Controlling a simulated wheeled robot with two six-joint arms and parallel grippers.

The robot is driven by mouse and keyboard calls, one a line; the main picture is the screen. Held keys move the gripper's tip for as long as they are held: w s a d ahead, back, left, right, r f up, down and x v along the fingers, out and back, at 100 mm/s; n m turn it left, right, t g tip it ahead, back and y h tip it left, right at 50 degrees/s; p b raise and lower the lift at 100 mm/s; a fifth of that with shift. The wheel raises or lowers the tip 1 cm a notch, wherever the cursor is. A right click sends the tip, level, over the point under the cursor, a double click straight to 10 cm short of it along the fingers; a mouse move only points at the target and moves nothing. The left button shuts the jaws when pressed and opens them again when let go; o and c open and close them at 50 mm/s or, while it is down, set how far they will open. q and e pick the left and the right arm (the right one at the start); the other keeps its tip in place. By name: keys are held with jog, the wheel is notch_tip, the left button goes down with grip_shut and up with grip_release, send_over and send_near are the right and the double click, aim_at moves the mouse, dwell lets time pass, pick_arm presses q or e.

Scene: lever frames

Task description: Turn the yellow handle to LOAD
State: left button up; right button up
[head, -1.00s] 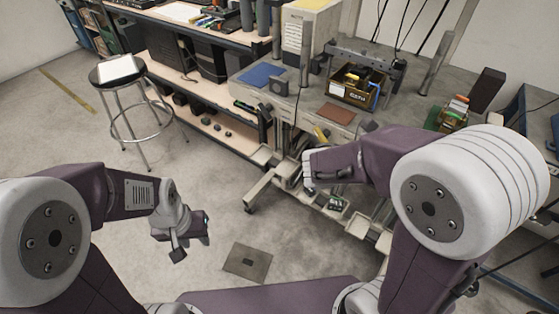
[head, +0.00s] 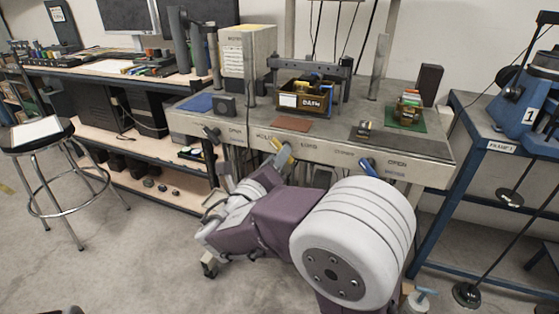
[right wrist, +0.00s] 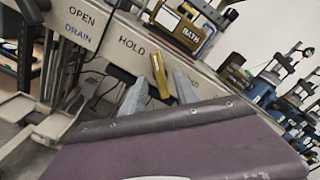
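In the right wrist view the yellow handle (right wrist: 159,73) stands between and just beyond the two grey fingers of my right gripper (right wrist: 159,90), with a gap on each side. The right gripper (head: 268,172) is open and close to the handle in the head view, partly hidden by its own wrist. OPEN, DRAIN and HOLD can be read in the right wrist view, left of the handle. A LOAD label is too small to make out surely. My left gripper is out of view.
A blue handle (head: 368,167) is to the right on the same edge, and a dark one (head: 211,134) to the left. A brown bin (head: 305,97) stands on the bench top. A round stool (head: 38,134) and a blue-framed table (head: 440,190) flank the bench.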

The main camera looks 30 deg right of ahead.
jog(key=shift+x, duration=1.05)
grip_shut()
jog(key=shift+m, duration=0.3)
jog(key=shift+f+m+b, duration=0.15)
jog(key=shift+m+b, duration=5.95)
jog(key=shift+m, duration=2.6)
